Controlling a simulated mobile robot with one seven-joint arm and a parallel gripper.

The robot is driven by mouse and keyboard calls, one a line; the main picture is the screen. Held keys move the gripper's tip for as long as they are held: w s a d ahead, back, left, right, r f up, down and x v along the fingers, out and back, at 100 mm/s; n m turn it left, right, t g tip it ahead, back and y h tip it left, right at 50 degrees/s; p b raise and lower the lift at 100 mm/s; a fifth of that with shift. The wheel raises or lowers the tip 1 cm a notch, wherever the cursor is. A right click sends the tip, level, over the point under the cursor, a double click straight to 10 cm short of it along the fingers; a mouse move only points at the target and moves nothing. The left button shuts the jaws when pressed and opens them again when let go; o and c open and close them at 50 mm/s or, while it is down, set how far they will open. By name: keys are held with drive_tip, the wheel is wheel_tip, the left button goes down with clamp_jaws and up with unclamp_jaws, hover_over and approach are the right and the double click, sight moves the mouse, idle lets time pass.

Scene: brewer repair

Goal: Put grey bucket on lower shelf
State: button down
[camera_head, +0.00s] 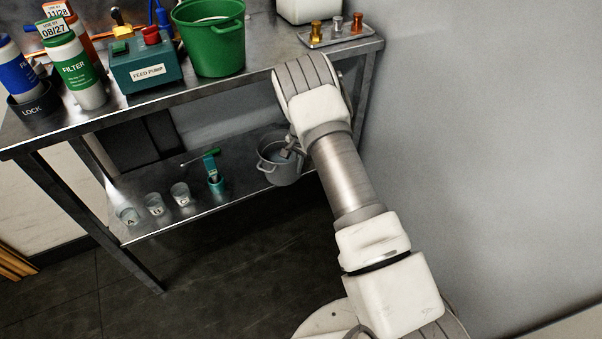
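The grey bucket (272,164) is at the right end of the metal lower shelf (240,185), by its front edge. It looks upright, with something light inside or behind its rim. I cannot tell whether its base rests on the shelf or hangs just over it.
Three small cups marked A, B and C (155,204) and a teal holder (215,180) stand left on the lower shelf. Above, the tabletop holds a green bucket (215,50), feed pump box (145,65), filter bottles (78,75) and a tray of weights (335,38). A grey wall is right.

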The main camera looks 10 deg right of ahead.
drive_tip(key=w+b, duration=0.1)
drive_tip(key=w+a+b, duration=0.1)
drive_tip(key=w, duration=0.1)
drive_tip(key=w+b, duration=0.1)
drive_tip(key=shift+w+a+f, duration=0.15)
drive_tip(key=shift+w+a, duration=0.1)
drive_tip(key=shift+w, duration=0.05)
drive_tip(key=shift+w+a+b, duration=0.2)
drive_tip(key=shift+w+a, duration=0.05)
drive_tip(key=shift+w, duration=0.45)
drive_tip(key=shift+w+a+b, duration=0.2)
drive_tip(key=shift+w, duration=0.45)
drive_tip(key=shift+s+f, duration=0.1)
drive_tip(key=shift+f, duration=1)
drive_tip(key=c, duration=1)
unclamp_jaws()
drive_tip(key=shift+o, duration=0.2)
